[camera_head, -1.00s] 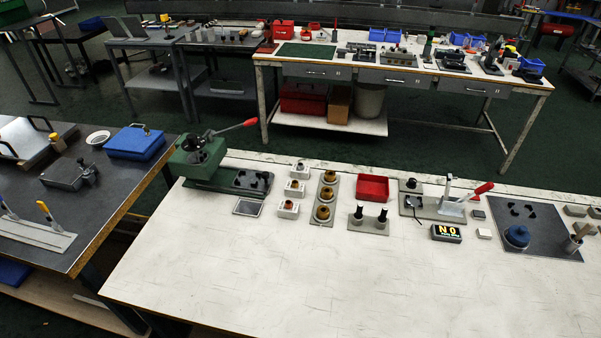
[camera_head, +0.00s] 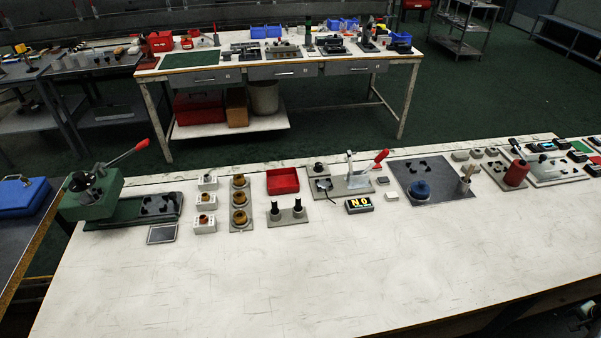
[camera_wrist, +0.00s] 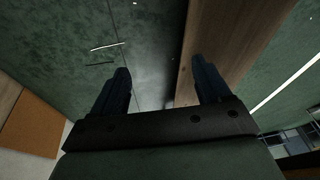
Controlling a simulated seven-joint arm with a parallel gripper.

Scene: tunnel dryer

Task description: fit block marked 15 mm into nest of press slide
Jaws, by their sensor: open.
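The green press (camera_head: 92,190) with a red-tipped lever stands at the left end of the white bench. Its dark slide plate (camera_head: 160,205) extends to the right and carries black nest pieces; whether the nest is empty is too small to tell. No marking of 15 mm is readable on any block. White blocks with brown round parts (camera_head: 205,201) stand in a column right of the slide, and small grey blocks (camera_head: 476,153) sit at the back right. My gripper (camera_wrist: 158,82) is open in the wrist view, nothing between its fingers, away from the bench-top objects.
The bench's front half is clear. A wooden board (camera_wrist: 205,45) shows beside my fingers.

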